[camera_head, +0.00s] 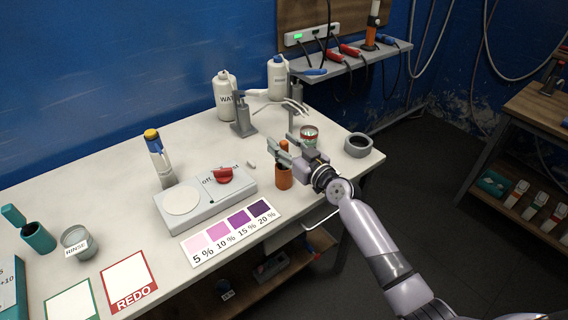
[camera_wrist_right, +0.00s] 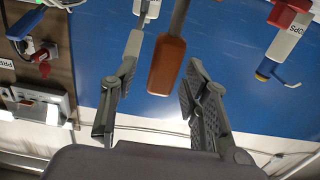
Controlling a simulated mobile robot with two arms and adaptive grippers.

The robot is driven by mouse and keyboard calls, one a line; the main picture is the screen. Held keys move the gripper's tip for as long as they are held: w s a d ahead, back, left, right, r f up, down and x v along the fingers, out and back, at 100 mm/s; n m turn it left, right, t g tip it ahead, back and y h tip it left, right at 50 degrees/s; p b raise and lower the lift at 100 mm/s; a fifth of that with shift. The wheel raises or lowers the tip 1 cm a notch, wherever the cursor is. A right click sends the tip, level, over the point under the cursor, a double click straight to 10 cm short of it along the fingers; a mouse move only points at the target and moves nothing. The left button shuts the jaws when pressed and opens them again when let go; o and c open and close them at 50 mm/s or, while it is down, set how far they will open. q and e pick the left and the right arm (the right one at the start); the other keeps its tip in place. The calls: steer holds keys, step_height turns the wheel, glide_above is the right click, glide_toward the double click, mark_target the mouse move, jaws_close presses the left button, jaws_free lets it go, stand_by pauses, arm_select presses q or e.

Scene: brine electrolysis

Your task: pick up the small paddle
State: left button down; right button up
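The small paddle has an orange handle (camera_head: 284,145), whose top shows just above my right gripper (camera_head: 283,157) in the head view. An orange cup (camera_head: 284,180) stands on the table directly below the gripper. In the right wrist view the orange handle (camera_wrist_right: 167,65), with a grey shaft (camera_wrist_right: 180,18), lies between the spread fingers of my right gripper (camera_wrist_right: 158,98). Gaps show on both sides of the handle, so the fingers are open around it and not closed on it. The paddle's lower end is hidden in the head view. My left gripper is not in view.
A red-rimmed jar (camera_head: 309,133) and a dark ring (camera_head: 358,145) stand close to the gripper. Clamp stands (camera_head: 242,118) and white bottles (camera_head: 224,92) are behind.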

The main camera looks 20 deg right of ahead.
jaws_close()
stand_by(0.3)
steer(key=shift+r, duration=0.1)
